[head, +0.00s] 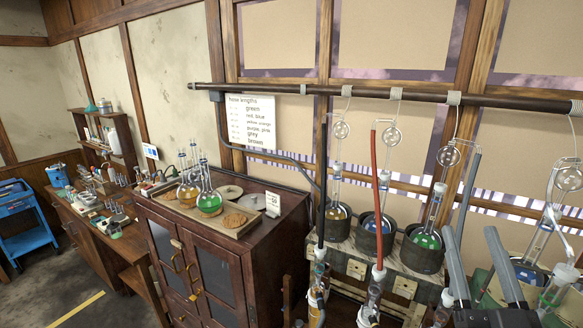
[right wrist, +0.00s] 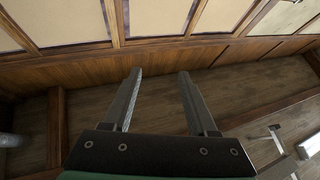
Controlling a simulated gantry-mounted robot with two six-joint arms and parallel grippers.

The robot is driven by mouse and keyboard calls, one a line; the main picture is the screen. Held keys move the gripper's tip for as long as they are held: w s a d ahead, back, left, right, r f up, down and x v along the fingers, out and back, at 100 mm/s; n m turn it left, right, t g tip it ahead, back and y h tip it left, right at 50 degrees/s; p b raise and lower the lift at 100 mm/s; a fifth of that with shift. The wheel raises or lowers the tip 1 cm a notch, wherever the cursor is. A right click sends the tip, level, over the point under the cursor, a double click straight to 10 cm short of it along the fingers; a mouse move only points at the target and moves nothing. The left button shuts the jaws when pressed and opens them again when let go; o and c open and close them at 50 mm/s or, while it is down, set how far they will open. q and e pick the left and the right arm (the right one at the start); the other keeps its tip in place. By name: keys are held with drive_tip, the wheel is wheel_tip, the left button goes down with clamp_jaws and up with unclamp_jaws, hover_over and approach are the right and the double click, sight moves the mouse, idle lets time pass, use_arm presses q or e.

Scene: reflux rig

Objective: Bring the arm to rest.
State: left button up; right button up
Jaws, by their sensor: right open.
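My right gripper (head: 470,233) shows at the lower right of the head view, in front of the reflux rig. Its two grey fingers point up and stand apart. In the right wrist view the gripper (right wrist: 160,73) is open with nothing between the fingers; beyond them are the wooden floor and the panelled wall base. The rig has several round flasks with condensers, among them a green flask (head: 427,239) in a dark heating mantle (head: 421,257). A red hose (head: 377,200) hangs left of it. The gripper's fingers overlap the rig's right part in view. My left gripper is not in view.
A dark cabinet (head: 224,265) stands left of the rig, with a wooden tray of flasks, including a green one (head: 209,203), on top. A dark pipe (head: 400,97) runs above the rig. A blue cart (head: 28,222) stands far left. Open floor shows at lower left.

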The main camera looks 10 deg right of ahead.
drive_tip(key=s+a+r+n+t+y+p, duration=0.1)
drive_tip(key=s+a+r+y, duration=0.3)
drive_tip(key=r, duration=0.6)
drive_tip(key=s+a+r+n+t+y+p, duration=0.1)
drive_tip(key=s+a+r+y, duration=0.3)
drive_tip(key=r, duration=0.6)
drive_tip(key=s+a+t+p, duration=0.1)
drive_tip(key=s+a, duration=0.1)
drive_tip(key=a, duration=0.1)
drive_tip(key=shift+r+t, duration=0.2)
drive_tip(key=shift+t, duration=0.2)
drive_tip(key=shift+a, duration=0.1)
